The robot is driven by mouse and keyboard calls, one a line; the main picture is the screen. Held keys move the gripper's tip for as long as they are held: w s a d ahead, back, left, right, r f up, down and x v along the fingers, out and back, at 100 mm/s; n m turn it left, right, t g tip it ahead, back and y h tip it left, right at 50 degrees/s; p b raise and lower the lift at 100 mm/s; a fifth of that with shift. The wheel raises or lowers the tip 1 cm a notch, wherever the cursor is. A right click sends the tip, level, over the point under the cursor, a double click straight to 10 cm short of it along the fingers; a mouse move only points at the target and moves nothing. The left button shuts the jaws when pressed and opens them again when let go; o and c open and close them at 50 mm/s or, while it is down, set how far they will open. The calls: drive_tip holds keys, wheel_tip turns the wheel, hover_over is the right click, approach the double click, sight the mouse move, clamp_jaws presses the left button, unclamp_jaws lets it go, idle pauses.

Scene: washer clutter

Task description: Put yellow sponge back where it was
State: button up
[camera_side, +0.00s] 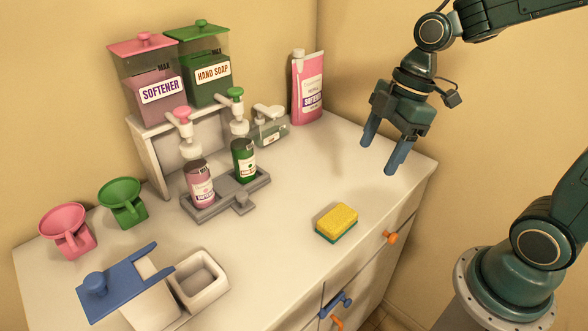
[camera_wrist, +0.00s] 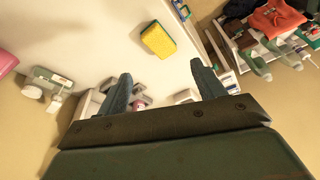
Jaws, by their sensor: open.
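The yellow sponge (camera_side: 337,221), with a green underside, lies flat on the white cabinet top near its front edge. In the wrist view the sponge (camera_wrist: 158,40) shows beyond my fingers, near the counter edge. My gripper (camera_side: 380,156) is open and empty, raised above the right end of the counter, behind and to the right of the sponge and apart from it. Its two blue fingers also show in the wrist view (camera_wrist: 163,84).
A pink refill pouch (camera_side: 308,88) stands at the back. Two pump bottles stand in a grey holder (camera_side: 240,200). A clear bottle (camera_side: 268,130) is behind them. Pink and green scoops (camera_side: 122,202) and a blue-lidded box (camera_side: 117,284) are left. The counter around the sponge is clear.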

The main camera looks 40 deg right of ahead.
drive_tip(key=s+d+r+m+t+h, duration=0.2)
drive_tip(key=s+r+m+t, duration=0.2)
drive_tip(key=s+m, duration=0.6)
drive_tip(key=shift+s+d+r+m+h, duration=0.25)
drive_tip(key=shift+r+m+h, duration=0.15)
drive_tip(key=shift+r+m, duration=0.9)
drive_tip(key=shift+f, duration=0.15)
